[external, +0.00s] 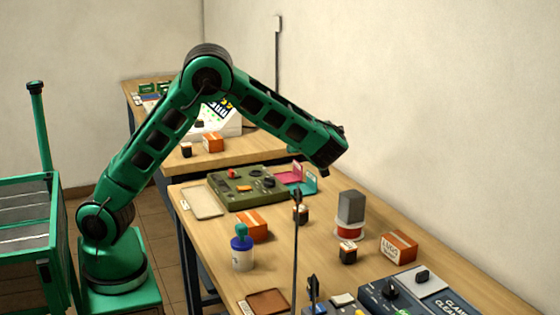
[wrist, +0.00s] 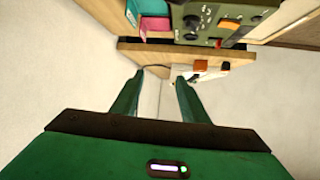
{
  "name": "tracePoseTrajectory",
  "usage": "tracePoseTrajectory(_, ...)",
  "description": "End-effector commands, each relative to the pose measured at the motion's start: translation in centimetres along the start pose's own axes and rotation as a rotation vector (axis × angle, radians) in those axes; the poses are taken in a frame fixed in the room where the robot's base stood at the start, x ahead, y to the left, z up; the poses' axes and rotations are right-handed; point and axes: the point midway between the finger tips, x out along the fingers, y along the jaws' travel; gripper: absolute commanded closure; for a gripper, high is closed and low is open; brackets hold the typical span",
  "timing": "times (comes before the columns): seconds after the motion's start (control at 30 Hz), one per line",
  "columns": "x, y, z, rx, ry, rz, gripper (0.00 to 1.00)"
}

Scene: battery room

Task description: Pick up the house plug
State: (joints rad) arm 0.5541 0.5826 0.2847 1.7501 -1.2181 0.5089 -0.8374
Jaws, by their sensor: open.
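I cannot pick out the house plug with certainty in either view; several small things on the bench are too small to name. My gripper (wrist: 160,77) is open and empty in the wrist view, its two green fingers apart. In the external view the end of my arm hangs in the air above the bench (external: 322,228), near its far right side. The fingers are hard to make out there. The wrist view shows a green control panel (wrist: 222,22) and pink and teal pieces beyond the fingers, none of them touched.
The green panel (external: 240,188) lies at the bench's far end, beside an empty beige tray (external: 203,202). A grey block (external: 351,206) stands on a red-and-white spool (external: 350,230). Orange boxes (external: 399,247), a blue-and-white bottle (external: 242,254) and a thin upright pole (external: 296,245) stand nearer.

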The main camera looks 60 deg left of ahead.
Motion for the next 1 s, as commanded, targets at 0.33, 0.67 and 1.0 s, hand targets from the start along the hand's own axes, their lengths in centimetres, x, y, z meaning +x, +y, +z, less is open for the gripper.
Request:
tracePoseTrajectory(0.33, 3.2, 0.5, 5.8, -0.031, 0.056, -0.012, 0.59)
tracePoseTrajectory(0.67, 4.6, 0.6, 8.9, -0.032, 0.055, -0.011, 0.59)
tracePoseTrajectory(1.0, 5.8, 0.7, 11.5, -0.032, 0.054, -0.011, 0.59)
